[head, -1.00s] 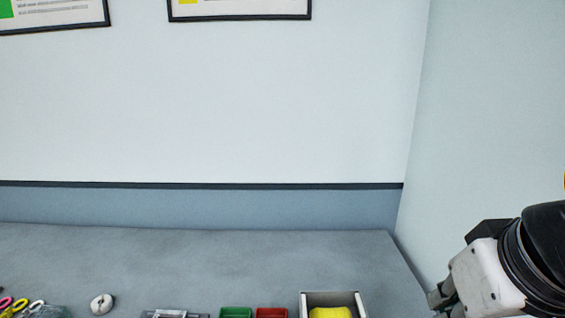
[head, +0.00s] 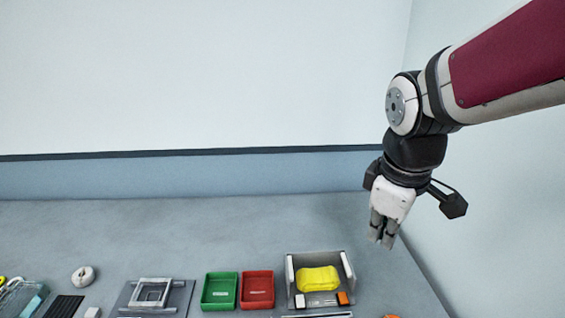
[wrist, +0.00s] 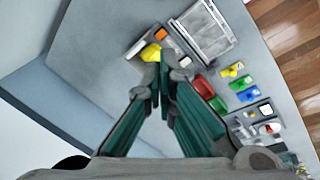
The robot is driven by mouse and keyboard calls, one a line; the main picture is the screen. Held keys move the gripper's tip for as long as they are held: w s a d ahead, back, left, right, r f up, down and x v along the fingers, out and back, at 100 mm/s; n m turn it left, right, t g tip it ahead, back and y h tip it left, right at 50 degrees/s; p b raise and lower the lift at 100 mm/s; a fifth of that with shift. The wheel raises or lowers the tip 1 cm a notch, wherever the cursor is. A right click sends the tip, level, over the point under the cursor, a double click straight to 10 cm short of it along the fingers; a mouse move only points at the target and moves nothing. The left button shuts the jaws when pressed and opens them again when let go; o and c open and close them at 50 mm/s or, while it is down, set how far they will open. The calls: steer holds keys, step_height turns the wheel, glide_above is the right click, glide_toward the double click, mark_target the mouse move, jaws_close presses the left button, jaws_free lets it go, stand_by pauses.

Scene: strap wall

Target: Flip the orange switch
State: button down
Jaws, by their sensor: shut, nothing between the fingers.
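A small orange piece (head: 343,298) sits at the front right corner of a grey open box (head: 350,275), beside a white piece (head: 300,301). I cannot tell for sure whether it is the switch. Another orange thing (head: 392,316) is cut off at the bottom edge of the head view. My gripper (head: 381,243) is shut and empty, pointing down above the table, right of and behind the box. In the wrist view the gripper's fingertips (wrist: 163,62) are together, and an orange patch (wrist: 160,34) shows just beyond them; the fingers hide part of the box.
A yellow block (head: 318,279) lies in the grey box. Red (head: 257,303) and green (head: 219,304) trays stand left of it, then a grey frame (head: 152,292) and a white round object (head: 83,276). Walls stand behind and to the right. The table's back strip is clear.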

mark_target(342, 295)
steer(key=w+f+n+g+b, duration=0.1)
steer(key=w+f+n, duration=0.3)
steer(key=f, duration=0.3)
steer(key=w+f+n+g+b, duration=0.1)
steer(key=w+f+n, duration=0.3)
steer(key=w+f, duration=0.2)
steer(key=shift+a+f+n+g+y, duration=0.3)
steer(key=shift+f+n+y, duration=0.1)
steer(key=shift+f, duration=0.3)
steer(key=shift+f, duration=0.1)
step_height(342, 295, down, 14)
steer(key=shift+r, duration=0.1)
steer(key=shift+w+b, duration=0.1)
steer(key=shift+b, duration=0.2)
